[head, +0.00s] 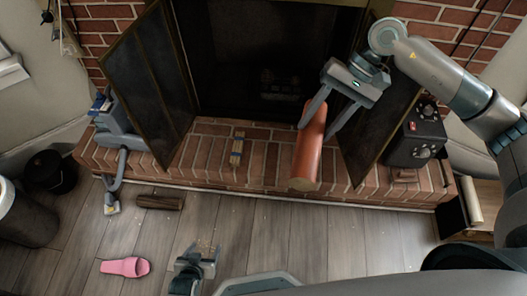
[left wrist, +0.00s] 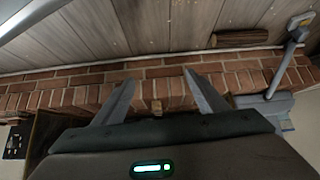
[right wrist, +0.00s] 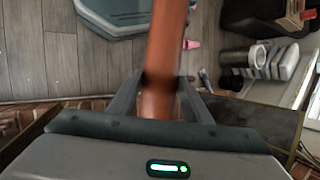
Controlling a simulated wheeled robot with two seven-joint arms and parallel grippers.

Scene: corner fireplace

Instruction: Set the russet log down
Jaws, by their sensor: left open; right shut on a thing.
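The russet log (head: 308,155) is a smooth orange-brown cylinder in front of the dark firebox. My right gripper (head: 316,116) is shut on it near its far end. The log's near end shows over the brick hearth (head: 213,167); I cannot tell whether it touches the bricks. In the right wrist view the log (right wrist: 164,45) runs up between the two fingers (right wrist: 160,88). My left gripper (head: 202,249) is low over the floor at the bottom of the head view, open and empty. The left wrist view shows its fingers (left wrist: 157,84) spread apart.
A dark brown log (head: 160,201) and a pink slipper (head: 125,267) lie on the floor. A small wooden block (head: 237,152) is on the hearth. A grey vacuum-like appliance (head: 118,130) stands left, a black box with dials (head: 416,140) right. Metal doors (head: 150,75) flank the firebox.

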